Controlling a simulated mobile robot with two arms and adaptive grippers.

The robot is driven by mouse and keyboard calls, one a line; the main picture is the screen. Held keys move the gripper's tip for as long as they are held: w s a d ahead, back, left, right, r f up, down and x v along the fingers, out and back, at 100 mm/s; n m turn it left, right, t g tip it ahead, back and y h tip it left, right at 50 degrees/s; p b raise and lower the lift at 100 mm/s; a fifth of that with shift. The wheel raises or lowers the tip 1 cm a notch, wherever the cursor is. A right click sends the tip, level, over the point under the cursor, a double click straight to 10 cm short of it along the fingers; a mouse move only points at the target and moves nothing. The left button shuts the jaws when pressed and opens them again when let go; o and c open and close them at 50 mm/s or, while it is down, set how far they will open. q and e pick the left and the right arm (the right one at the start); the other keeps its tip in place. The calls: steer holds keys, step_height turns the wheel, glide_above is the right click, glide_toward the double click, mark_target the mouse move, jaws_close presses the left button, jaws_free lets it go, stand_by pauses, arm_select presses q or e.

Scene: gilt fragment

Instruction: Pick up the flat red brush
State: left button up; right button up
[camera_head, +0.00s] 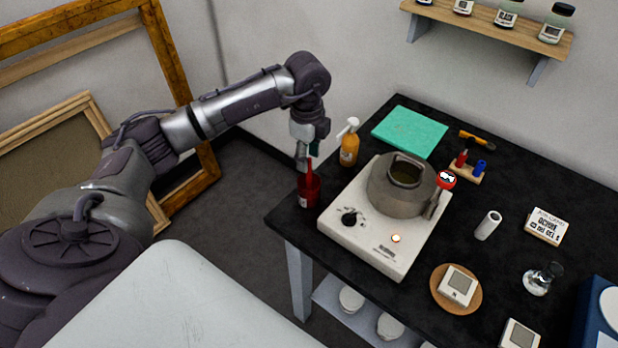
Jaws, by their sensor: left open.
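A small wooden stand (464,174) on the black table, right of the pot, holds a short upright red item (461,159) and a blue one (480,167). The red one may be the flat red brush, but it is too small to tell. My left gripper (304,165) points down at the table's left corner, open, right at the nozzle of a red squeeze bottle (309,191). I cannot tell whether its fingers touch the nozzle. It is far left of the stand, with the pot between. My right gripper is out of view.
A grey pot (400,192) sits on a white hotplate (370,238) mid-table. An orange spray bottle (349,148) stands behind my gripper. A shelf (490,22) hangs above.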

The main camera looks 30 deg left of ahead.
mark_target(309, 172)
arm_select(q)
step_height(309, 172, down, 6)
steer(key=p, duration=0.2)
steer(key=shift+r+p, duration=0.25)
steer(key=shift+p, duration=0.1)
steer(key=shift+w+f, duration=0.1)
steer(key=shift+f, duration=0.1)
jaws_close()
